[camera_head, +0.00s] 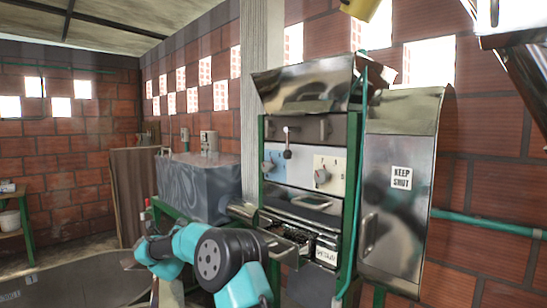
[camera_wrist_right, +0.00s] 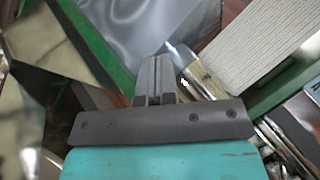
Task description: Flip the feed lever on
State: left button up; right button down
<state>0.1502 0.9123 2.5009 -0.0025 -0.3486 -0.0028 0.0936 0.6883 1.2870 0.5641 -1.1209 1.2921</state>
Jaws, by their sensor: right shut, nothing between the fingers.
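A lever with a pale knob (camera_head: 286,130) and a dark shaft stands out from the steel front of the machine in the head view. I cannot read a label that marks it as the feed lever. Below it are a dial on a pale plate (camera_head: 321,175) and a smaller control on a blue plate (camera_head: 268,165). My right gripper is low and left of these controls, partly hidden by its arm in the head view. In the right wrist view its fingers (camera_wrist_right: 155,70) are shut and empty, apart from the controls. My left gripper is not in view.
A grey metal tank (camera_head: 198,188) stands left of the machine. A steel door with a "KEEP SHUT" sign (camera_head: 401,178) is on the right. A concrete column (camera_head: 260,70) rises behind.

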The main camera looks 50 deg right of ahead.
jog(key=s+d+r+m+g+h, duration=0.35)
jog(key=r+m+g, duration=0.45)
jog(key=m, duration=0.3)
jog(key=s+d+r+m+g+h, duration=0.3)
jog(key=s+r+m+g+h, duration=0.15)
jog(key=r+m+g, duration=0.6)
jog(key=s+r+m+g+y, duration=0.2)
jog(key=s+m+g+y, duration=0.2)
jog(key=m, duration=0.7)
jog(key=s+r+m+g+y, duration=0.3)
jog(key=s+m+g+y, duration=0.2)
jog(key=s+m, duration=0.4)
jog(key=shift+r+m, duration=0.3)
jog(key=shift+m, duration=0.95)
jog(key=shift+s+d, duration=0.1)
